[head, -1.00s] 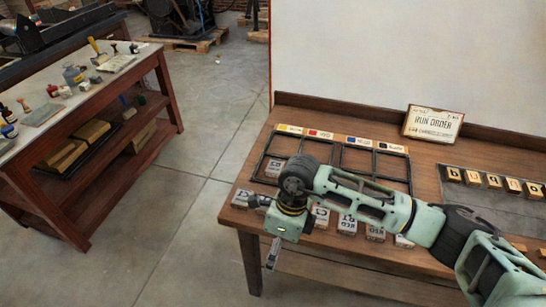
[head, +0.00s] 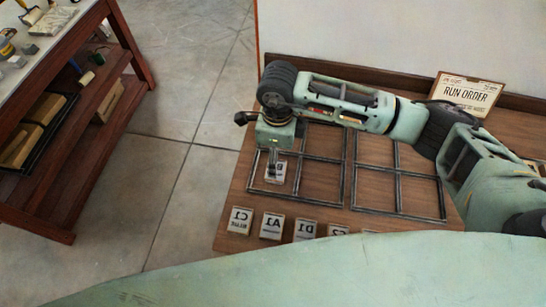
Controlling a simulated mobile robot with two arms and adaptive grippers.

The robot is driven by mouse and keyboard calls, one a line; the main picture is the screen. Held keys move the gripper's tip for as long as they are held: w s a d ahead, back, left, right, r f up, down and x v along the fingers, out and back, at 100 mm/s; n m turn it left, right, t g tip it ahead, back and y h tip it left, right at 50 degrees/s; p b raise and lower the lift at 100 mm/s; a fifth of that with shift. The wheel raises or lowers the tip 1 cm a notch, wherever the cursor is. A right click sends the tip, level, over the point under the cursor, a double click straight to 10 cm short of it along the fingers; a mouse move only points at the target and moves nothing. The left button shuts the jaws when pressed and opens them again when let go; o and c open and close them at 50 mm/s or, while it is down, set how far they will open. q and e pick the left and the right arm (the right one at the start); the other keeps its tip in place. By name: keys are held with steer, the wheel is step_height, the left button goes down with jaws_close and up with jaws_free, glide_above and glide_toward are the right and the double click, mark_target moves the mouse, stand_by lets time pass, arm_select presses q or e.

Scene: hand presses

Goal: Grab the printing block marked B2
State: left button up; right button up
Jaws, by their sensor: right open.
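A row of pale printing blocks with mirrored letters lies in front of the frames: C1 (head: 240,220), A1 (head: 271,226), D1 (head: 305,230) and one that looks like C2 (head: 338,230). Others at the right are cut off by my own body. I cannot make out a block clearly marked B2. My left gripper is out of view.
The left divided frame (head: 300,157) and the right divided frame (head: 397,211) lie on the wooden table (head: 232,239). A RUN ORDER sign (head: 467,95) stands at the back. A side bench (head: 115,150) is at the left, with open floor between.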

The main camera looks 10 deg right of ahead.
steer(key=f, duration=0.1)
steer(key=f+p, duration=0.1)
steer(key=shift+s+f, duration=0.3)
steer(key=shift+f, duration=0.05)
steer(key=f+p, duration=0.1)
steer(key=f, duration=0.3)
steer(key=shift+w+a+f+p, duration=0.1)
steer(key=shift+w+p, duration=0.1)
steer(key=shift+p, duration=0.2)
steer(key=shift+c, duration=0.6)
steer(key=c, duration=1.2)
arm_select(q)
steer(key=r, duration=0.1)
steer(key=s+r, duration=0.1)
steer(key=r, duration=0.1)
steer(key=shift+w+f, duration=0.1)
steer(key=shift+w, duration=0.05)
